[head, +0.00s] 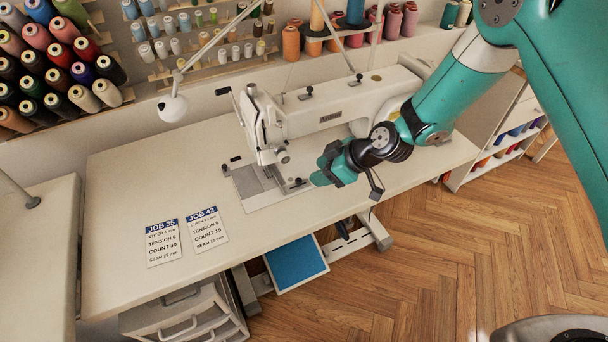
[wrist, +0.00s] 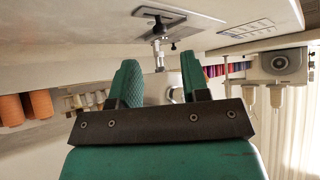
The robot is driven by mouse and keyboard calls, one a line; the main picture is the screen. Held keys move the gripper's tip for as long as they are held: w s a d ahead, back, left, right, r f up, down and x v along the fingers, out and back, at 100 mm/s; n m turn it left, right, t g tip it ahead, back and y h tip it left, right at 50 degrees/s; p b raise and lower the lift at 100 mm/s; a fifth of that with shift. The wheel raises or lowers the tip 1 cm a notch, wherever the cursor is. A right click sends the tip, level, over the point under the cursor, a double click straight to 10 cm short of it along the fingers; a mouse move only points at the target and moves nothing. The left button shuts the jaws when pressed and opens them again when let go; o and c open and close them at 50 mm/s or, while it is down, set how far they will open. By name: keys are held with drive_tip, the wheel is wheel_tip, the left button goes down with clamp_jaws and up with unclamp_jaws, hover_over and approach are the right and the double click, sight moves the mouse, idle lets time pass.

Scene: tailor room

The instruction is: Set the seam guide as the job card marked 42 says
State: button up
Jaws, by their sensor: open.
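The job card marked 42 (head: 207,230) lies flat on the table, right of the card marked 35 (head: 164,242). Card 42 shows a count of 15 and a seam that looks like 15 mm; its smallest print is unreadable. A small dark fitting (head: 296,186) sits on the sewing machine's bed by the needle area; it may be the seam guide, but I cannot read its setting. My gripper (head: 318,178) is just right of it, above the bed. In the wrist view its two teal fingers (wrist: 158,80) stand apart with nothing between them. A dark bar with a knob (wrist: 160,16) shows beyond them.
The white sewing machine (head: 325,112) stands behind my gripper. A lamp (head: 173,106) hangs over the table (head: 120,190), whose left part is clear apart from the cards. Drawers (head: 190,318) and a blue-topped tray or panel (head: 297,264) are below. Thread racks line the wall.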

sight(300, 180)
drive_tip(key=x, duration=0.6)
drive_tip(key=shift+a+f, duration=0.1)
drive_tip(key=shift+c, duration=0.3)
clamp_jaws()
